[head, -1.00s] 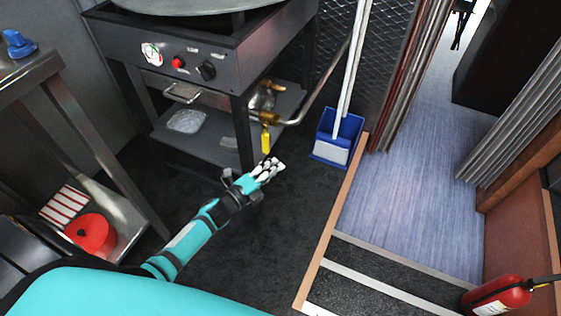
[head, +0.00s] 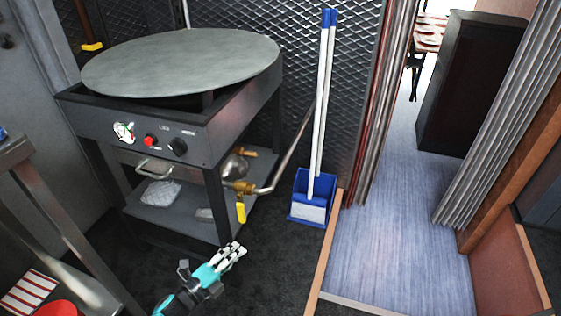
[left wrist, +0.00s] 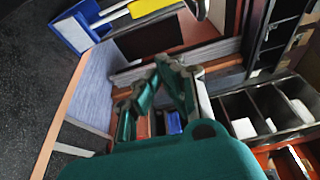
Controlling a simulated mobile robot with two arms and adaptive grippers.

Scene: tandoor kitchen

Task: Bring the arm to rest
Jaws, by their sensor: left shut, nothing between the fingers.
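My left gripper (head: 232,254) is low in the head view, at the bottom centre, with its arm coming in from below left. It is shut and empty. It is in front of the black griddle stand (head: 185,150) and over the dark floor, apart from the stand. In the left wrist view the gripper's fingers (left wrist: 160,85) show in the middle, with nothing held. My right gripper is not in view.
The stand carries a large round griddle plate (head: 180,62). A yellow-handled valve (head: 241,212) and pipe stick out at its right. A blue dustpan (head: 313,198) with long handles stands by the wall. A wooden sill (head: 330,250) borders a walkway (head: 400,230). A metal table (head: 50,215) is at left.

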